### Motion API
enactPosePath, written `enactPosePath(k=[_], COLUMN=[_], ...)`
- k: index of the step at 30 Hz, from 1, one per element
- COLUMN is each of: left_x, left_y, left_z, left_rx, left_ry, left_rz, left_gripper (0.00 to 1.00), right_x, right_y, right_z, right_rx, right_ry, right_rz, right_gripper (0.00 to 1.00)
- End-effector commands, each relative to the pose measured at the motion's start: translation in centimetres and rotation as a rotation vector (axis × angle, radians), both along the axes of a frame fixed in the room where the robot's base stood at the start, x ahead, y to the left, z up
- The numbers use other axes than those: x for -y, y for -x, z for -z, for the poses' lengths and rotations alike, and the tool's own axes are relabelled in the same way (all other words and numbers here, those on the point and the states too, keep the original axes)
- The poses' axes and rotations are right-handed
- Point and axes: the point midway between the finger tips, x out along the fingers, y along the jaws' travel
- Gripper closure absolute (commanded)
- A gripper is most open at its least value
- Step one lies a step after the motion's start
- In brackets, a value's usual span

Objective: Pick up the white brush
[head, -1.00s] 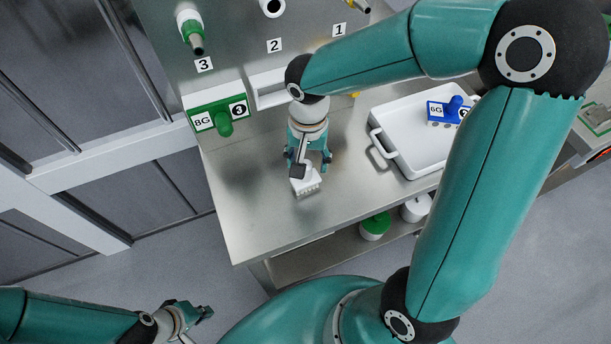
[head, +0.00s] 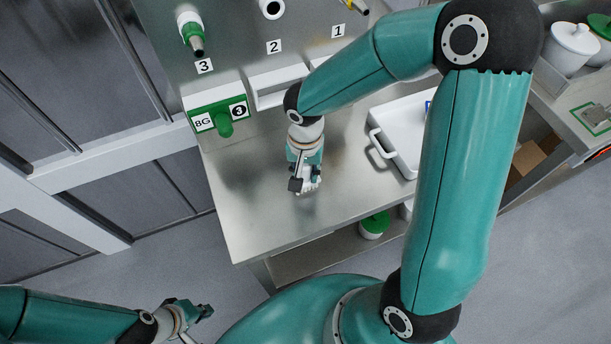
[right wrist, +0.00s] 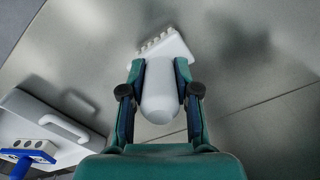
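The white brush (right wrist: 160,95) has a rounded white handle and a head with a row of white bristle tufts. In the right wrist view its handle lies between the fingers of my right gripper (right wrist: 160,100), with the pads against both sides. In the head view only a little of the brush (head: 308,190) shows below my right gripper (head: 304,182), at the steel counter. I cannot tell whether it touches the counter. My left gripper (head: 200,311) is far off at the lower left, away from the counter; its fingers are too small to read.
The steel counter (head: 250,215) is clear around the brush. A white tray (head: 385,142) with a handle stands to the right, partly behind my right arm. A blue brush (right wrist: 28,155) lies in it.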

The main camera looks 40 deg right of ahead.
Motion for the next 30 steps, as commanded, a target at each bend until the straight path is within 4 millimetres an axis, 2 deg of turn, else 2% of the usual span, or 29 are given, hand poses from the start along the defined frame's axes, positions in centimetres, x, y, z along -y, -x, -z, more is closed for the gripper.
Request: enactPosePath(k=[1, 3, 11, 17, 23, 30], left_x=[0.0, 0.0, 0.0, 0.0, 0.0, 0.0], left_y=[0.0, 0.0, 0.0, 0.0, 0.0, 0.0], left_z=[0.0, 0.0, 0.0, 0.0, -0.1, -0.1], left_rx=[0.000, 0.000, 0.000, 0.000, 0.000, 0.000], left_ry=[0.000, 0.000, 0.000, 0.000, 0.000, 0.000], left_rz=[0.000, 0.000, 0.000, 0.000, 0.000, 0.000], left_gripper=[1.00, 1.00, 1.00, 1.00, 1.00, 1.00], right_x=[0.0, 0.0, 0.0, 0.0, 0.0, 0.0], right_y=[0.0, 0.0, 0.0, -0.1, -0.1, -0.2], right_z=[0.0, 0.0, -0.1, -0.8, -3.1, -8.0], right_rx=[0.001, 0.001, 0.001, 0.004, 0.006, 0.009], right_ry=[-0.001, -0.001, 0.000, 0.001, 0.001, 0.001], right_rz=[0.000, 0.000, 0.000, 0.002, 0.001, 0.002], right_gripper=[0.94, 1.00, 1.00, 1.00, 1.00, 1.00])
